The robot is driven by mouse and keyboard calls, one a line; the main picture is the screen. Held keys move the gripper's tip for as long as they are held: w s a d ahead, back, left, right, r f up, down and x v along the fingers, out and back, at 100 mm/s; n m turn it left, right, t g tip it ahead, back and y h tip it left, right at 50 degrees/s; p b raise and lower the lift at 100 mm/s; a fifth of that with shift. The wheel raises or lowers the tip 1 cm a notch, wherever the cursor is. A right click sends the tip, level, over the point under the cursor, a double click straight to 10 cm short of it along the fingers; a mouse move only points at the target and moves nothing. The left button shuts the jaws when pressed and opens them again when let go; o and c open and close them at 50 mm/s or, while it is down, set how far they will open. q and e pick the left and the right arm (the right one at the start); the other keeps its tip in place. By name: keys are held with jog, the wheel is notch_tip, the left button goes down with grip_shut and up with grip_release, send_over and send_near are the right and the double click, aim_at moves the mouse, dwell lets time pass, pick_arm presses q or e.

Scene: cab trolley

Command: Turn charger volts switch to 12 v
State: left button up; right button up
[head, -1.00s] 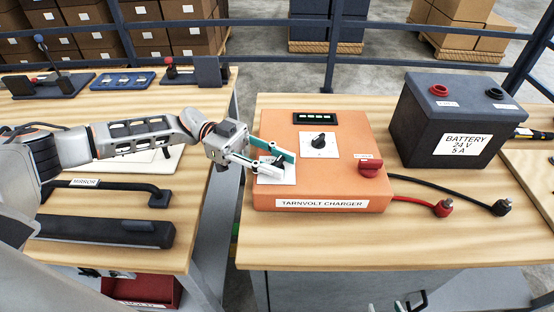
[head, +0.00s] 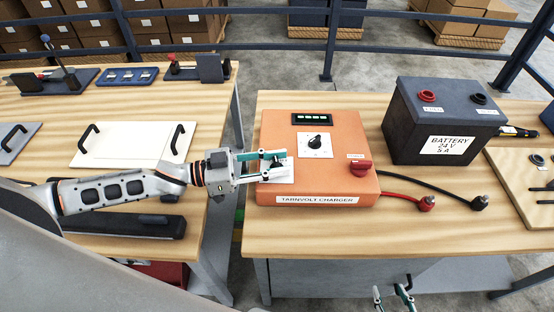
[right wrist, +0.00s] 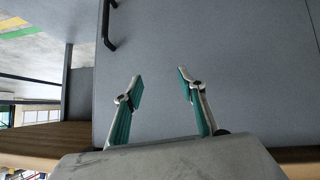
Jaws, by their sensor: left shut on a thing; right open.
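The orange charger box (head: 350,182), labelled TARNVOLT CHARGER, sits on the right wooden bench. My left gripper (head: 276,162) reaches in from the left, shut on the dark lower-left knob of the charger (head: 277,166), above its white plate; its fingers hide most of the knob and its markings. A second black knob (head: 318,141) stands on a white plate at the box's middle, its print too small to read. A red knob (head: 361,167) is at the right. My right gripper (head: 394,297) is open and empty, low before the bench; it also shows in the right wrist view (right wrist: 162,88).
A dark battery (head: 440,115) labelled 24 V 5 A stands right of the charger. Red (head: 405,199) and black (head: 450,193) leads lie on the bench between them. The grey cabinet front (right wrist: 210,40) with a handle faces my right gripper.

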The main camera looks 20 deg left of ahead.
pick_arm(q)
jog(key=n+t+y, duration=0.2)
jog(key=n+t, duration=0.1)
jog(key=shift+t+y, duration=0.3)
jog(key=shift+t, duration=0.1)
jog(key=shift+r+n+t+y, duration=0.1)
jog(key=shift+n+t+y, duration=0.2)
jog(key=shift+t, duration=0.1)
pick_arm(e)
jog(key=shift+w+a+r, duration=0.1)
jog(key=shift+a+r, duration=0.15)
jog(key=shift+a, duration=0.15)
pick_arm(q)
jog(key=shift+y, duration=0.3)
pick_arm(e)
jog(key=shift+d, duration=0.35)
pick_arm(q)
jog(key=shift+r, duration=0.1)
jog(key=o, duration=1.1)
pick_arm(e)
jog(key=shift+a, duration=0.2)
jog(key=shift+f, duration=0.1)
jog(key=shift+a, duration=0.1)
